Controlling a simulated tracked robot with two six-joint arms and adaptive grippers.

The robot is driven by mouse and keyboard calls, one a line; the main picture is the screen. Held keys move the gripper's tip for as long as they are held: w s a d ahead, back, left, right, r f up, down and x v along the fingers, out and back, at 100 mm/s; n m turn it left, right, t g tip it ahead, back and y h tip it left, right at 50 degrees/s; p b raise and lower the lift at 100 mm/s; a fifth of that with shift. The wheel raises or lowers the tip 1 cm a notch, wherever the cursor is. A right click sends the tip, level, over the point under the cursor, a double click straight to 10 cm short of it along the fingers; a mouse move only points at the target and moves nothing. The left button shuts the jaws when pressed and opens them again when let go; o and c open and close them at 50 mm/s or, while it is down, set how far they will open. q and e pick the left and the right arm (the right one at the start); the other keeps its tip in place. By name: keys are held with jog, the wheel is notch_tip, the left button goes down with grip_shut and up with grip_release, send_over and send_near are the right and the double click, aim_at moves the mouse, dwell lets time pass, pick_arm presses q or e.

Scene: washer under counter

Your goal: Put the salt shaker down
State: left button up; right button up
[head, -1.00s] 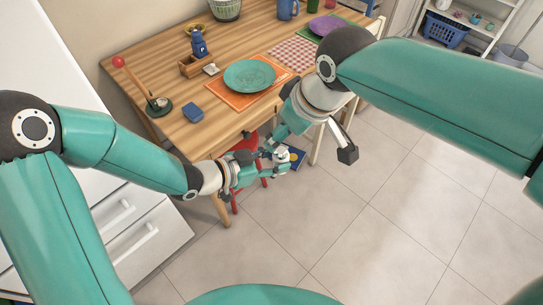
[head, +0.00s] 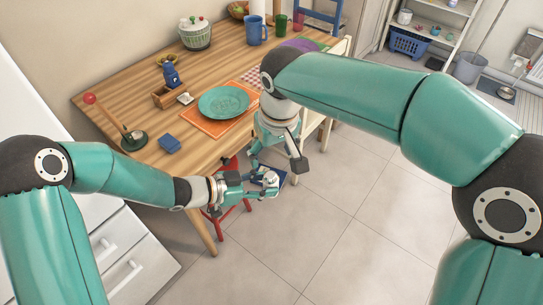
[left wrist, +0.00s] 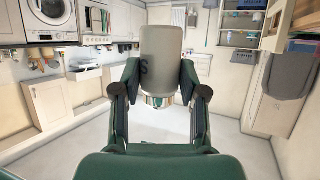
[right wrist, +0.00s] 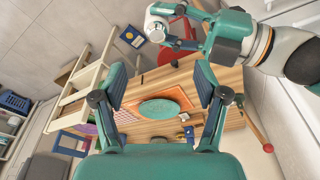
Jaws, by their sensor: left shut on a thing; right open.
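The salt shaker (left wrist: 160,55) is a pale grey cylinder with a dark letter on its side and a metallic end. My left gripper (left wrist: 160,82) is shut on it. In the head view, the left gripper (head: 259,182) holds the shaker (head: 270,178) in front of the wooden table (head: 200,72), over the floor side.
A teal plate (head: 223,102) rests on an orange placemat (head: 205,128). Bare wood lies between. A red stool (head: 230,213) and pale chair (head: 312,120) stand by the front edge.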

aim_at(270, 176)
pick_arm(q)
jog(key=shift+s, duration=0.1)
pick_arm(e)
jog(key=shift+g, duration=0.3)
jog(key=f, duration=0.4)
jog(key=w+f, duration=0.1)
jog(key=f, duration=0.4)
jog(key=w+f, duration=0.1)
jog(key=f, duration=0.3)
jog(key=shift+a+f, duration=0.3)
jog(key=shift+f, duration=0.1)
jog(key=shift+c, duration=0.2)
jog(key=c, duration=1.1)
pick_arm(q)
jog(key=o, duration=0.8)
pick_arm(e)
jog(key=shift+s+a, duration=0.1)
jog(key=shift+c, duration=0.8)
pick_arm(q)
jog(key=o, duration=0.5)
jog(key=shift+r, duration=0.1)
